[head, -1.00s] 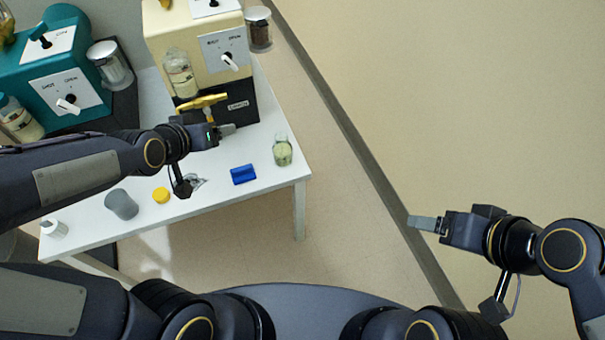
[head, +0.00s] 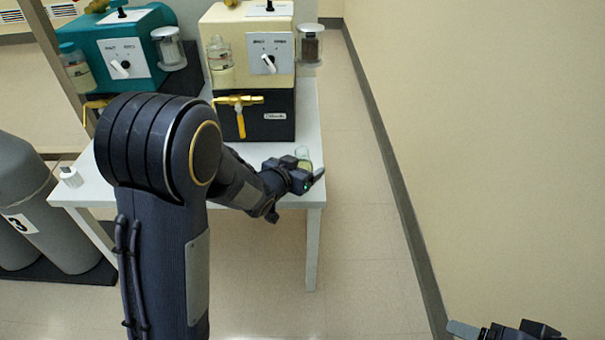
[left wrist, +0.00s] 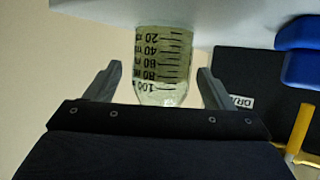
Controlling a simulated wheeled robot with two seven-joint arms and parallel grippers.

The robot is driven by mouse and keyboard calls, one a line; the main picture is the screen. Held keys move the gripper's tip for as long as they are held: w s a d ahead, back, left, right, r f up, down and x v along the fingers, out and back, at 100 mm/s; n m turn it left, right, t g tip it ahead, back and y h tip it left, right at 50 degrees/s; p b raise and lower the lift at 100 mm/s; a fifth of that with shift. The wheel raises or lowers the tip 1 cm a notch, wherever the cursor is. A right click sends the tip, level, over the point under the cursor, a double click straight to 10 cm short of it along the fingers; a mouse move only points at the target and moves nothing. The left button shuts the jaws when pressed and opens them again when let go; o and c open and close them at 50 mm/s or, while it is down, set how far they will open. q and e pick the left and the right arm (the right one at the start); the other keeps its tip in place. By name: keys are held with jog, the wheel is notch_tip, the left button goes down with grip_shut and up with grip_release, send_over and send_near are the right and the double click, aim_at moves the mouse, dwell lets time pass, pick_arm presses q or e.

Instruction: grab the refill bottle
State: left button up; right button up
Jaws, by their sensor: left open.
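A clear graduated bottle with pale green liquid, which I take for the refill bottle (head: 303,155), stands at the right edge of the white table. In the head view my left gripper (head: 312,174) is in front of it and hides its lower part. In the left wrist view the bottle (left wrist: 163,62) shows upside down between the two spread fingers of the gripper (left wrist: 158,72), with a gap on each side. My left gripper is open and holds nothing. Only part of my right gripper (head: 465,328) shows at the bottom right, away from the table.
A cream dispenser (head: 230,50) with a yellow tap and a teal dispenser (head: 130,30) stand at the back of the table (head: 309,120). A small white bottle (head: 71,177) is at the left corner. The floor right of the table is clear.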

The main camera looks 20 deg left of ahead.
pick_arm(q)
jog(key=shift+x, duration=0.9)
jog(key=shift+c, duration=0.4)
jog(key=c, duration=1.1)
jog(key=shift+r, duration=0.1)
